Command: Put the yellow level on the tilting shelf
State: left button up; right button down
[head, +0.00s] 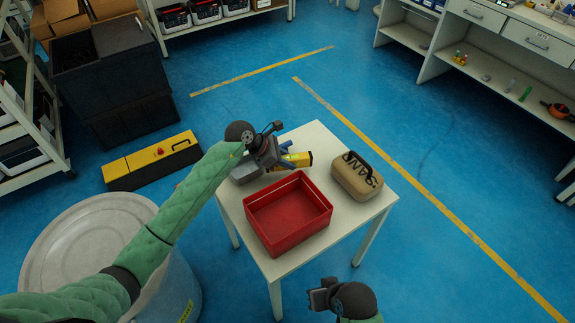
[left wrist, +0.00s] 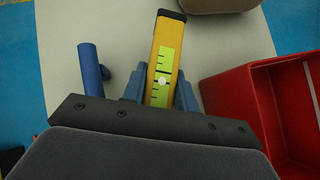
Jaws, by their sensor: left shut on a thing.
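The yellow level (head: 300,160) is at the back of the small white table, partly hidden by my left gripper (head: 284,158). In the left wrist view the level (left wrist: 168,45), with a dark end cap and a green scale, lies between the blue fingers of my left gripper (left wrist: 160,92), which are shut on it. I cannot tell whether it touches the table. My right gripper (head: 318,297) is low in the head view, in front of the table, away from the level; its fingers are unclear. I cannot single out a tilting shelf.
A red bin (head: 288,212) and a tan case (head: 356,177) stand on the white table (head: 330,238). A blue tubular thing (left wrist: 91,70) lies left of the level. A white rack (head: 50,150) stands left, a white workbench (head: 480,45) right.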

pick_arm(q)
jog(key=shift+f, duration=1.4)
jog(key=shift+f, duration=0.1)
jog(key=o, duration=1.1)
